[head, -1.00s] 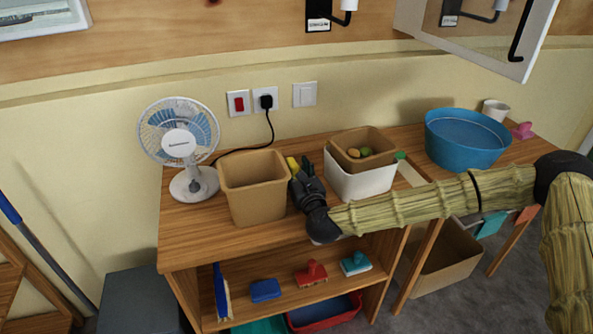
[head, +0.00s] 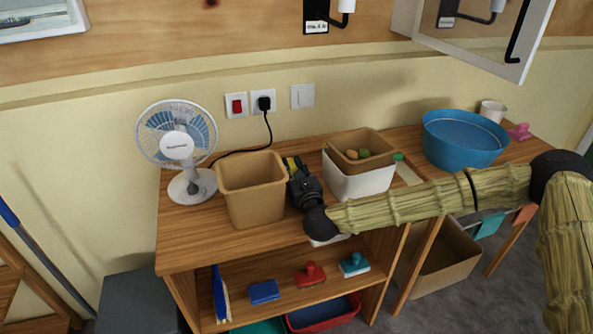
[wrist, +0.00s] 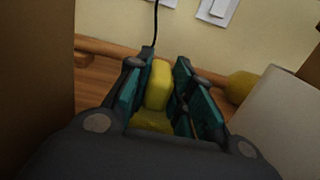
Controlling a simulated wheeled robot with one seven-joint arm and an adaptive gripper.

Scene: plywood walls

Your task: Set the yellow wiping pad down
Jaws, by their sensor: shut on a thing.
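The yellow wiping pad (wrist: 157,85) is between the two teal-lined fingers of my gripper (wrist: 160,90) in the wrist view. My gripper is shut on it. In the head view my gripper (head: 298,175) is low over the wooden table (head: 200,240), between the tan bin and the white bin. Only a small yellow part of the pad (head: 290,162) shows there, behind the dark fingers. I cannot tell whether the pad touches the tabletop.
A tan bin (head: 252,195) stands close left of my gripper, a white bin (head: 358,182) holding a brown box (head: 362,143) close right. A fan (head: 177,145) stands far left, a blue basin (head: 464,138) at right. A black cord (head: 268,130) runs behind. The table front left is clear.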

